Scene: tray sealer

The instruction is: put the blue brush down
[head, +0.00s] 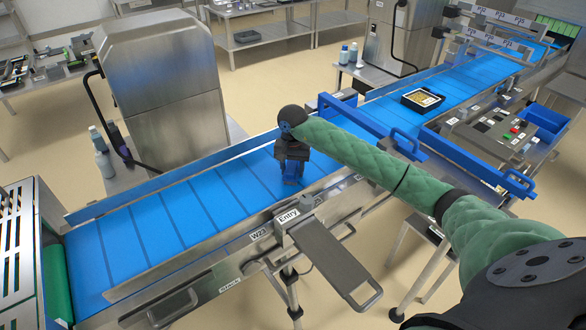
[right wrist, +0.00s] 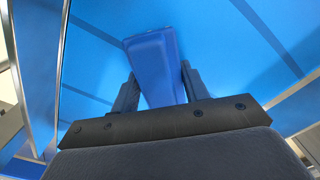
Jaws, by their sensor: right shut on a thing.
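The blue brush (right wrist: 155,68) is a blue block-like piece between the two dark fingers of my right gripper (right wrist: 163,88) in the right wrist view. In the head view my right gripper (head: 291,178) points down over the blue conveyor belt, close to its front rail, and only a small part of the brush (head: 291,168) shows below it. I cannot tell whether the brush touches the belt. The conveyor belt (head: 190,212) is blue with darker cross lines. My left gripper is not in view.
A black tray with a yellow-edged content (head: 422,101) lies farther along the belt, past blue guard bars (head: 370,123). The belt to the left is clear.

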